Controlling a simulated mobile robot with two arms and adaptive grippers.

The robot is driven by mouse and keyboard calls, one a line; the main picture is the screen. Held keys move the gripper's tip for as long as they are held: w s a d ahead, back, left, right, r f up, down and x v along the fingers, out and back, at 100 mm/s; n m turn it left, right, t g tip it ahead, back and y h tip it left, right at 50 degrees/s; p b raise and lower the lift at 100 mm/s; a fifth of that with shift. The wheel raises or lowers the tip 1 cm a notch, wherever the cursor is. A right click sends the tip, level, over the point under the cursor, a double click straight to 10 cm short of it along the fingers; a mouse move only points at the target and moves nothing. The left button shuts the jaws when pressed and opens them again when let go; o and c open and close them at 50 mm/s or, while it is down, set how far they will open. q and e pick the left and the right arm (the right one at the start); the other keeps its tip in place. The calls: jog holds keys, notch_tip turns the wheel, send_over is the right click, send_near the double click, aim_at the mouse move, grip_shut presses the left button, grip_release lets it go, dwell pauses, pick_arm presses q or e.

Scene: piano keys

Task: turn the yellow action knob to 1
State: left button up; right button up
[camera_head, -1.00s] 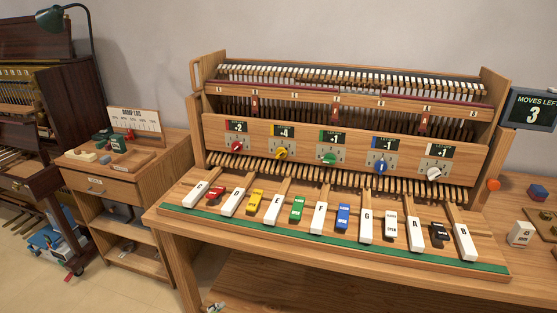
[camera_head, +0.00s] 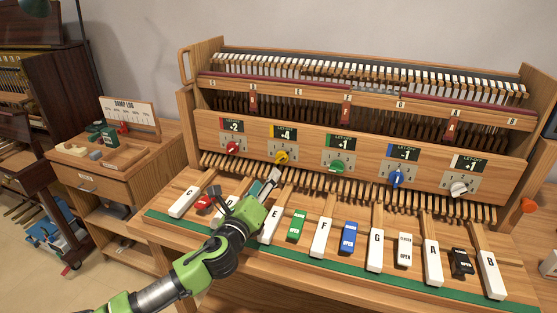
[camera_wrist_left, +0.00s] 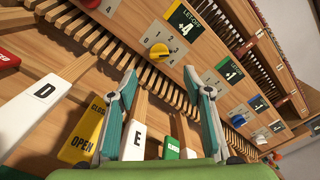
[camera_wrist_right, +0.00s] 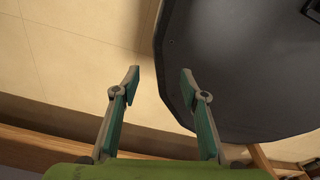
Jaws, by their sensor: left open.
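The yellow knob (camera_head: 281,157) sits on the front panel under a display reading +4. In the left wrist view the yellow knob (camera_wrist_left: 158,54) shows ahead of the fingers, on a plate with small numbers around it. My left gripper (camera_head: 270,180) is open and empty, in front of and below the knob, over the D and E keys. In the left wrist view its two fingers (camera_wrist_left: 167,85) are spread wide, apart from the knob. My right gripper (camera_wrist_right: 160,75) is open and empty in its own wrist view, away from the panel.
Red (camera_head: 232,148), green (camera_head: 338,167), blue (camera_head: 397,179) and white (camera_head: 459,188) knobs share the panel. White lettered keys and coloured switches, such as the blue one (camera_head: 349,238), lie below. A row of wooden pegs (camera_head: 350,194) runs under the panel. A dark rounded surface (camera_wrist_right: 240,70) is near my right gripper.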

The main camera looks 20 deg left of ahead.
aim_at(279, 160)
pick_arm(q)
jog(key=w, duration=1)
jog(key=shift+w+d+f, duration=0.15)
jog(key=shift+d, duration=0.05)
jog(key=shift+w, duration=0.45)
jog(key=c, duration=1.1)
pick_arm(e)
jog(key=shift+w+a+r, duration=0.1)
jog(key=shift+w+a, duration=0.05)
jog(key=shift+w, duration=0.2)
